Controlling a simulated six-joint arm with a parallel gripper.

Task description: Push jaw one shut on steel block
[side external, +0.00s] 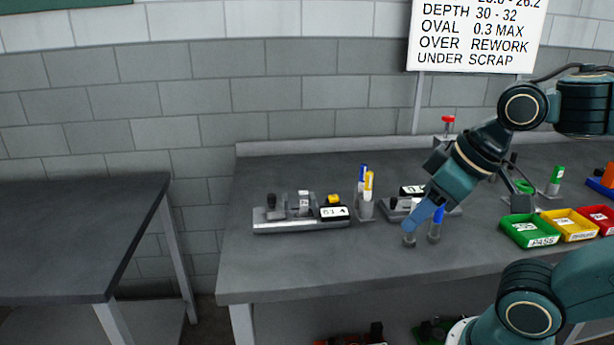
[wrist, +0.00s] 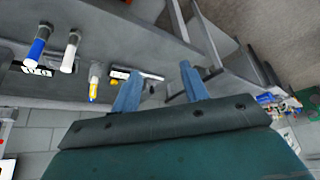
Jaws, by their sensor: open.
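The nearer-left crimper (side external: 283,226) stands on the grey bench, a pale base with a black knob, a small white-topped block and a labelled black block with a yellow top. A second crimper (side external: 396,208) sits to its right, partly hidden by the arm. I cannot tell which part is jaw one or the steel block, nor whether any jaw is shut. My gripper (side external: 424,222) points down over the bench in front of the second crimper, right of the first one.
A small grey post (side external: 409,240) is close beside my fingertips. Green (side external: 530,232), yellow and red bins stand at right. The bench front at left is clear.

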